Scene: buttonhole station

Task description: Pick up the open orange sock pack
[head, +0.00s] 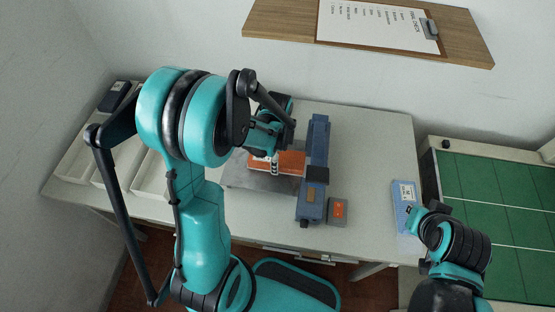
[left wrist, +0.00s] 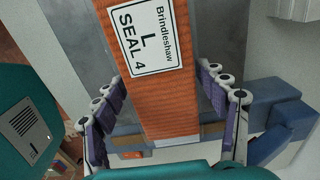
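The orange sock pack (head: 291,160) lies on a grey metal plate at the middle of the table, beside the blue machine. In the left wrist view the pack (left wrist: 167,100) has a white label reading Brindleshaw, L, SEAL 4. My left gripper (left wrist: 163,84) is open, with one purple-padded finger on each side of the pack and no clear grip on it. In the head view my left gripper (head: 275,155) is above the pack and partly hides it. My right gripper (head: 414,212) is at the table's right edge, near a blue pack; its fingers are too small to judge.
The blue machine (head: 315,150) stands right of the plate (head: 238,180), with a small orange-topped box (head: 338,210) beside it. A labelled blue pack (head: 404,193) lies at the right. Pale trays (head: 120,160) are at left. A green-topped surface (head: 500,195) stands farther right.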

